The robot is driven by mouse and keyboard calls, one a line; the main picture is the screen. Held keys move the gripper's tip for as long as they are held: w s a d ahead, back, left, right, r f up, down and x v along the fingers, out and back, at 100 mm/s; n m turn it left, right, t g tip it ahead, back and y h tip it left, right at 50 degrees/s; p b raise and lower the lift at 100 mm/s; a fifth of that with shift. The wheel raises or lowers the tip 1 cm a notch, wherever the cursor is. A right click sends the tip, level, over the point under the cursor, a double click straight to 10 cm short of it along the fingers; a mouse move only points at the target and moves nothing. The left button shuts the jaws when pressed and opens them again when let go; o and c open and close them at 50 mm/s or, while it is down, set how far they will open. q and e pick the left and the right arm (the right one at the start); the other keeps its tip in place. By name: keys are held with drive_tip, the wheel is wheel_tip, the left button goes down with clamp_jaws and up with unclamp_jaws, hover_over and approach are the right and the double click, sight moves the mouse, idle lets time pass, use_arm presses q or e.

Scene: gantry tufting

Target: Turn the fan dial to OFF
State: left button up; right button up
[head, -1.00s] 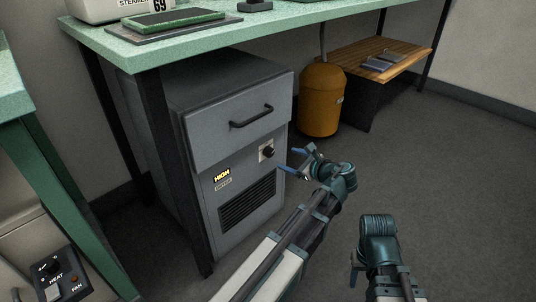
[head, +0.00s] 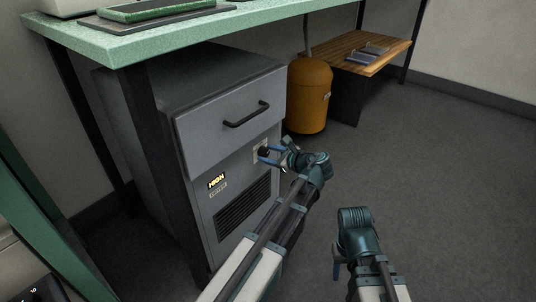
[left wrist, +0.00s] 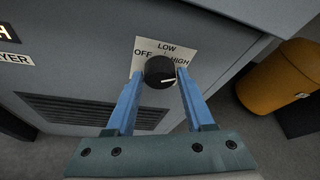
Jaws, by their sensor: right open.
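The black fan dial (head: 263,151) sits on a pale plate on the front of the grey cabinet (head: 228,135). In the left wrist view the dial (left wrist: 160,70) has OFF at left, LOW at top and HIGH at right; its white mark points right, towards HIGH. A lit sign (head: 216,182) on the cabinet reads HIGH. My left gripper (left wrist: 158,82) is open, with one blue finger on each side of the dial; I cannot tell whether they touch it. In the head view, my left gripper (head: 270,155) is at the dial. My right gripper (head: 337,262) is open and empty, low over the floor.
The cabinet has a drawer handle (head: 246,115) above the dial and a vent (head: 242,208) below. A green-topped table (head: 150,40) stands over it. An orange canister (head: 308,95) and low wooden shelf (head: 365,55) stand behind at right. The floor at right is clear.

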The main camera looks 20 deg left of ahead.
use_arm(q)
clamp_jaws()
drive_tip(key=shift+s+f+n+t+b, duration=0.15)
drive_tip(key=shift+n+t+b, duration=0.35)
drive_tip(key=shift+n, duration=0.5)
drive_tip(key=o, duration=0.5)
unclamp_jaws()
